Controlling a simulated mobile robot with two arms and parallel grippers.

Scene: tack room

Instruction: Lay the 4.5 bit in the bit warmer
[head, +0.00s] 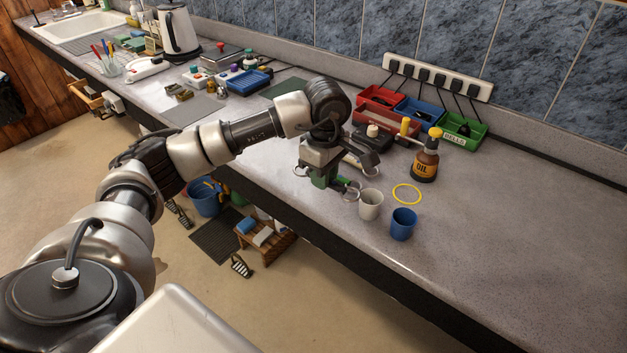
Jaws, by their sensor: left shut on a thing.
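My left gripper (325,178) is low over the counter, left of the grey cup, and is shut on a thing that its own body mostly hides. Metal rings, like those of a bit (350,192), show on both sides of the gripper; this looks like the held thing, but no size mark can be read. A green piece shows at the fingers; I cannot tell what it belongs to. I cannot make out the bit warmer for certain. My right gripper is not in view.
A grey cup (370,204), blue cup (403,224), yellow ring (407,194) and oil bottle (425,158) stand or lie close to the right. Red, blue and green bins (466,130) are behind, below a power strip (437,78). The counter (530,240) is clear at right.

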